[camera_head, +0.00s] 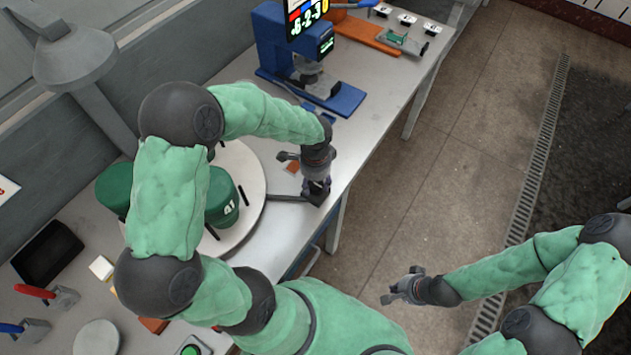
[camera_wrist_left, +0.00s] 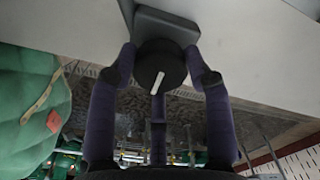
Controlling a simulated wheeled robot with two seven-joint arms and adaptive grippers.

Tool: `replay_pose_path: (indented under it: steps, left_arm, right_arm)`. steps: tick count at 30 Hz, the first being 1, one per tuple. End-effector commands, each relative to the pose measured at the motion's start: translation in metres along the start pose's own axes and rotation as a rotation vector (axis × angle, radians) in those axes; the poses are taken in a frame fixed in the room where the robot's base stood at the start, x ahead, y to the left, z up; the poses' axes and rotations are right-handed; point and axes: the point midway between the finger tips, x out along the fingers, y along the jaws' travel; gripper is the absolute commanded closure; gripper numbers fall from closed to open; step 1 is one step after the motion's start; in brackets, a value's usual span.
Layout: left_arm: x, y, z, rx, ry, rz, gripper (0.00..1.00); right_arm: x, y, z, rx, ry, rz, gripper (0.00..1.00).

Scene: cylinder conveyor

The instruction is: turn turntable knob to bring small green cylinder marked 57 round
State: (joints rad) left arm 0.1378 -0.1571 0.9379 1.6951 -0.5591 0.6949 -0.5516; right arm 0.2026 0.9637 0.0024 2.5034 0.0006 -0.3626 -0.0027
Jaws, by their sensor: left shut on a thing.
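The turntable (camera_head: 247,168) is a pale round disc with dark dividers, partly hidden behind my left arm. A large green cylinder with a white number that looks like 41 (camera_head: 224,203) stands on it. Another green cylinder (camera_head: 111,190) shows left of my arm. I cannot make out a cylinder marked 57. The knob (camera_wrist_left: 160,68) is round and black with a white line, on a grey bracket (camera_wrist_left: 174,26). My left gripper (camera_head: 317,188) is shut on the knob, fingers around its sides in the left wrist view. My right gripper (camera_head: 399,287) is open and empty above the floor.
A blue machine (camera_head: 285,45) stands on the table's far end, near an orange board (camera_head: 362,35). A grey lamp (camera_head: 75,58) is at the left. A dark tray (camera_head: 47,252) and red and blue levers (camera_head: 36,291) lie at lower left.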

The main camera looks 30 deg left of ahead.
Motion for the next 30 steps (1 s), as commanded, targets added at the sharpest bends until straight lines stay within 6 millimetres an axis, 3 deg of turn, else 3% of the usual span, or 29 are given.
replay_pose_path:
  steps: [18,30]
  left_arm:
    - [0.001,0.000,0.000,-0.347,0.000,0.001,0.83]
    - [0.001,0.000,0.000,-0.413,-0.001,0.001,0.83]
  right_arm:
    - [0.013,0.005,-0.001,0.000,0.000,0.000,1.00]
    - [0.015,0.005,-0.001,0.000,0.000,0.000,1.00]
